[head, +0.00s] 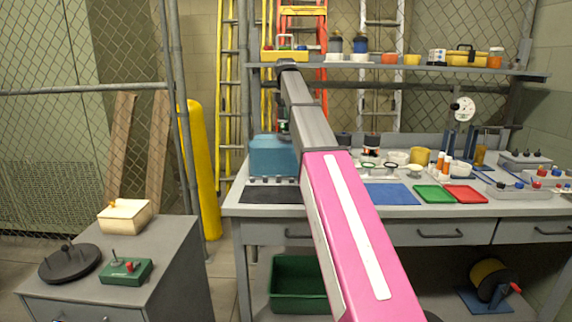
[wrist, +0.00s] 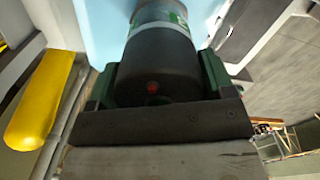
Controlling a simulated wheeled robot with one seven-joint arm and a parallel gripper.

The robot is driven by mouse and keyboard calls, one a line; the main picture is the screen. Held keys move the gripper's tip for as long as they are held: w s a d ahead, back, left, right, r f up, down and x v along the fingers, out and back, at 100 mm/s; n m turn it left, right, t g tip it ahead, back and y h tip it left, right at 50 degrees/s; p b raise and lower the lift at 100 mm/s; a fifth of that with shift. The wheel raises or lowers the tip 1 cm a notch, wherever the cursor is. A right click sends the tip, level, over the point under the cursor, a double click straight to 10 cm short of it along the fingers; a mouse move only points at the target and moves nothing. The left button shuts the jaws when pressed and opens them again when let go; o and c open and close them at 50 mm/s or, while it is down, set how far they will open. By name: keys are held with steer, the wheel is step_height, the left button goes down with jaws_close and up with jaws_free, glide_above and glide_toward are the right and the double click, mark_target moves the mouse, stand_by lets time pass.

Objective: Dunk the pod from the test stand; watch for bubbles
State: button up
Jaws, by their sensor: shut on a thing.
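My gripper (wrist: 157,88) is shut on the pod (wrist: 158,62), a dark cylinder with a red dot on its near end and a green and white band farther along. Green fingers flank it in the wrist view. Light blue of the tank (wrist: 92,25) fills the view beyond the pod. In the head view the blue tank (head: 272,158) stands on the bench's left end. My gripper (head: 284,128) hangs at its top, mostly hidden behind my arm. The pod's far end and its height relative to the water are hidden. I cannot see bubbles or identify the test stand.
The bench (head: 409,211) holds blue, green and red mats and several small bottles right of the tank. A loaded shelf (head: 420,67) runs above. A grey cabinet (head: 175,262) at left carries a green control box (head: 125,271). A yellow post (head: 203,170) stands between.

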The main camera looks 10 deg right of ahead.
steer(key=shift+r, duration=2.2)
steer(key=shift+s, duration=0.1)
